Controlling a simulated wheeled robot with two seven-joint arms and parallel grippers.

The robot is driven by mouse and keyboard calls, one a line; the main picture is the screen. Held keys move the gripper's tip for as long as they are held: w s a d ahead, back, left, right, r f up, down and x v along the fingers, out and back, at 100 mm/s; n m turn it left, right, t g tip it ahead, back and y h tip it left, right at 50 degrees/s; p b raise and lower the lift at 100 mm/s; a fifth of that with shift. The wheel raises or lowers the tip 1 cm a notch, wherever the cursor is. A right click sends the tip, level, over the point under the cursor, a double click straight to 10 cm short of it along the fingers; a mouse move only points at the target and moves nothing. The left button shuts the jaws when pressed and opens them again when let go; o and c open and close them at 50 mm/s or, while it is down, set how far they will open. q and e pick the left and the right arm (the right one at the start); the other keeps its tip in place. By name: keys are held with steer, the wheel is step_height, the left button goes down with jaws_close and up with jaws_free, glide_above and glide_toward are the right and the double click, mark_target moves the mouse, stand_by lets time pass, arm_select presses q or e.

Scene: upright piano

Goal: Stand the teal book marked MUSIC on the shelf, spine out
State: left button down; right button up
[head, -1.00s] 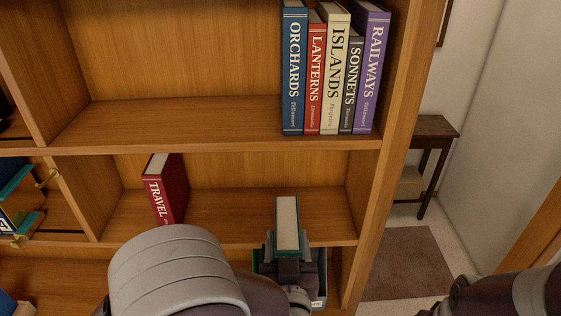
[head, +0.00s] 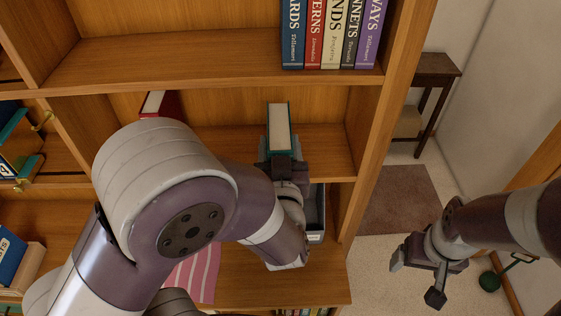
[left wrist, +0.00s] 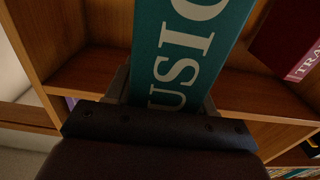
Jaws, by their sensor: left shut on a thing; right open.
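The teal book (head: 279,127) is in my left gripper (head: 281,165), at the middle shelf (head: 318,150) right of centre. In the head view its pale page edges face up, with teal cover at the sides. I cannot tell whether the book touches the shelf board. My right gripper (head: 419,280) is open and empty, out over the floor at right.
A red book, TRAVEL (head: 158,104), stands left on the same shelf, partly behind my left arm. A row of books (head: 330,35) stands on the shelf above. A grey bin (head: 315,212) is below. The shelf's right side panel (head: 366,140) is close.

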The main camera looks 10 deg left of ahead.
arm_select(q)
steer(key=b+x, duration=0.3)
steer(key=x, duration=1.1)
steer(key=shift+w, duration=0.25)
steer(key=shift+f+b, duration=1.15)
steer(key=shift+c, duration=1.6)
jaws_free()
steer(key=shift+s, duration=0.1)
